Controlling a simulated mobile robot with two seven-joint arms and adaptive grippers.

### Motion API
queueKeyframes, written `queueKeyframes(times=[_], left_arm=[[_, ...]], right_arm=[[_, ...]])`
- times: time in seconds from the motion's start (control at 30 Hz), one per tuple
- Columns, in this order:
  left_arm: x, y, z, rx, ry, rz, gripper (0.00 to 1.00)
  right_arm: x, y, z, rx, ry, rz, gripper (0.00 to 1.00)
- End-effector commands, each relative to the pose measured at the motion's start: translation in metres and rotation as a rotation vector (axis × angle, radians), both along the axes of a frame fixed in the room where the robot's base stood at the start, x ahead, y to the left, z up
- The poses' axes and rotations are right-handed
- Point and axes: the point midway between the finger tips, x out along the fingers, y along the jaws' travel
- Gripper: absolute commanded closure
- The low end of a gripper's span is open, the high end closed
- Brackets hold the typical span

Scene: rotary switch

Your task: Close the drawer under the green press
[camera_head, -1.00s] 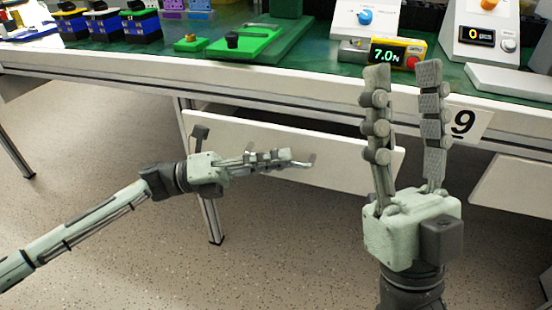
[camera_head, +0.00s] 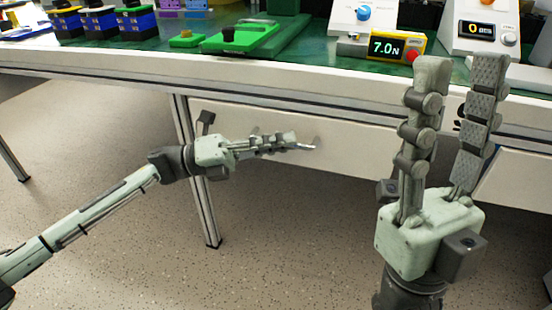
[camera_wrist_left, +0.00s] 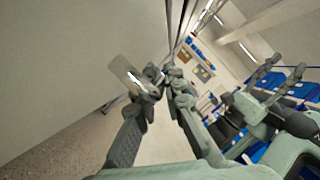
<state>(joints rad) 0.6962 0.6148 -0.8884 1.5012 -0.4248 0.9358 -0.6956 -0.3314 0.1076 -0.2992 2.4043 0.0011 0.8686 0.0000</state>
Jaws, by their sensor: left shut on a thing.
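The green press (camera_head: 265,38) stands on the table, its upper part cut off by the top of the head view. The white drawer front (camera_head: 350,165) hangs under the table edge below it, with no open gap visible above it. My left gripper (camera_head: 292,142) is at this front, shut on its metal handle, which shows best in the left wrist view (camera_wrist_left: 132,77). The fingers partly hide the handle. My right gripper (camera_head: 462,78) points up, open and empty, in front of the table's right part.
The table (camera_head: 130,70) carries a yellow force display (camera_head: 385,47) reading 7.0N and several small devices. A table leg (camera_head: 202,190) stands left of the drawer. Another white front (camera_head: 520,180) is at the right. The speckled floor (camera_head: 290,250) is clear.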

Motion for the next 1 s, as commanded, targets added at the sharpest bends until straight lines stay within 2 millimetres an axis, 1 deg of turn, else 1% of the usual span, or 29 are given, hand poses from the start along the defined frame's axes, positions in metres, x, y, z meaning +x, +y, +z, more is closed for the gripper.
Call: queueKeyframes(times=[0.03,0.3,0.33,0.4,0.73,0.87,1.0], left_arm=[[0.004,-0.001,-0.001,0.001,0.001,0.005,1.00],[0.007,-0.001,0.000,0.003,0.003,0.012,1.00],[0.007,-0.001,0.000,0.003,0.003,0.012,0.88],[0.007,0.000,0.000,0.003,0.003,0.011,0.81],[0.005,0.000,0.000,0.002,0.002,0.007,0.81],[0.005,0.011,-0.003,0.003,0.004,0.008,0.81],[0.005,0.037,-0.009,0.004,0.004,0.010,0.81]], right_arm=[[-0.002,-0.001,-0.001,0.004,-0.016,-0.001,0.60],[-0.004,-0.001,0.000,0.006,-0.022,-0.001,0.60],[-0.004,-0.001,0.000,0.006,-0.021,-0.001,0.60],[-0.004,-0.001,0.000,0.007,-0.021,-0.001,0.60],[-0.003,-0.001,0.000,0.006,-0.019,-0.001,0.60],[-0.003,-0.001,0.000,0.006,-0.019,-0.001,0.60],[-0.003,-0.001,0.000,0.006,-0.019,-0.001,0.60]])
